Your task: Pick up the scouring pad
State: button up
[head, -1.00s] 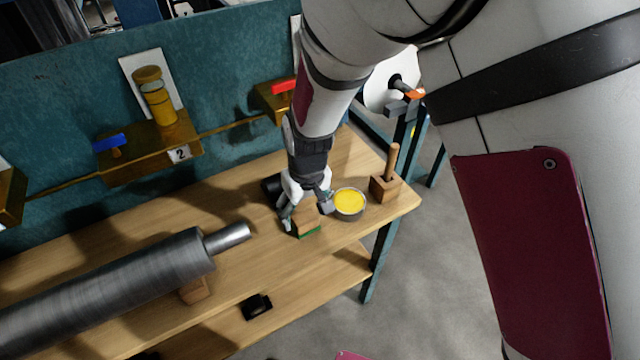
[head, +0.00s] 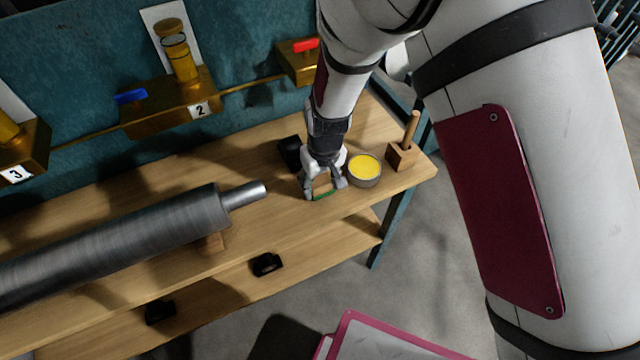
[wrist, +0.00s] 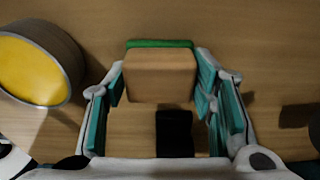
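The scouring pad is a wooden block with a green layer at its base. It shows between my fingers in the head view (head: 323,187) and large at the middle of the wrist view (wrist: 160,72). My gripper (head: 326,190) points down over the workbench, with one finger on each side of the block. The block is upright, green side down, at bench level; I see no clear lift. My fingers partly hide it in the head view.
A round tin with yellow content (head: 364,169) stands close on the right; it is at the left in the wrist view (wrist: 35,65). A wooden block with a peg (head: 404,151) is beyond it. A black object (head: 290,152) lies behind; a large metal roll (head: 130,235) is left.

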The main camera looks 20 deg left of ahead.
aim_at(320, 181)
jog(key=shift+c, duration=0.6)
jog(key=shift+r, duration=0.85)
jog(key=shift+s+d+r, duration=0.1)
jog(key=shift+s+r, duration=0.05)
jog(key=shift+r, duration=0.35)
jog(key=shift+s+d+r, duration=0.1)
jog(key=shift+r, duration=0.4)
jog(key=s+d+r, duration=0.1)
jog(key=s+d, duration=0.7)
jog(key=s, duration=0.5)
jog(key=shift+r, duration=0.2)
